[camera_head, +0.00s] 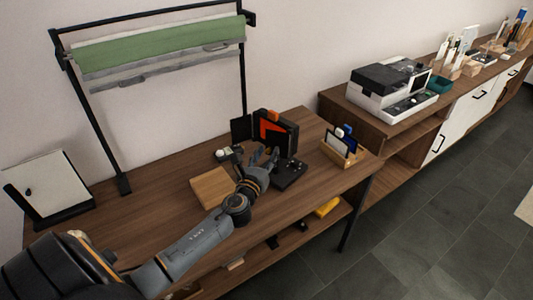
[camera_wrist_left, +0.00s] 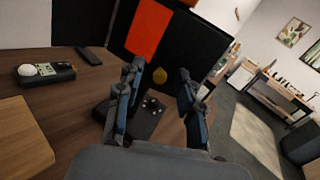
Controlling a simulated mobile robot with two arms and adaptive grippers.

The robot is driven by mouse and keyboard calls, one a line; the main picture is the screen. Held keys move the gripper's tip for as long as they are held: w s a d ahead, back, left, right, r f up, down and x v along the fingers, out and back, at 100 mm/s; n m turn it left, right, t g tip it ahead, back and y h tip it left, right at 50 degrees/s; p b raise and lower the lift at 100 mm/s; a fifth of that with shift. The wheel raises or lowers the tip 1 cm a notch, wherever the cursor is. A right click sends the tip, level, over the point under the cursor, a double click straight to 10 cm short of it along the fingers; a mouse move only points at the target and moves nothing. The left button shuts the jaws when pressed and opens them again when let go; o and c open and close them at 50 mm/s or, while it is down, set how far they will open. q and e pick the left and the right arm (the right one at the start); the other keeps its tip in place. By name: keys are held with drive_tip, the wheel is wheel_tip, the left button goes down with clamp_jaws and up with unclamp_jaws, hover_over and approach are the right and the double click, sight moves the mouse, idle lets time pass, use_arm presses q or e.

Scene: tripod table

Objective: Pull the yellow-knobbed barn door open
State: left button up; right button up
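A small black case with an orange panel (camera_head: 267,131) stands upright on the wooden table in the head view. In the left wrist view its dark barn door (camera_wrist_left: 193,52) carries a round yellow knob (camera_wrist_left: 160,76), beside an orange strip (camera_wrist_left: 150,28). My left gripper (camera_head: 264,155) is in front of the case. In the left wrist view its two fingers (camera_wrist_left: 160,88) are spread, and the knob appears between the fingertips. I cannot tell whether either finger touches it. The knob is not discernible in the head view. My right gripper is not in view.
A black control box (camera_head: 290,174) sits right below the gripper. A wooden block (camera_head: 212,187) and a small device with a white knob (camera_wrist_left: 46,71) lie to the left. A wooden organizer (camera_head: 342,153) stands to the right. Bare tabletop lies at the left (camera_head: 138,215).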

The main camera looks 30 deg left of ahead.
use_arm(q)
clamp_jaws()
idle(0.5)
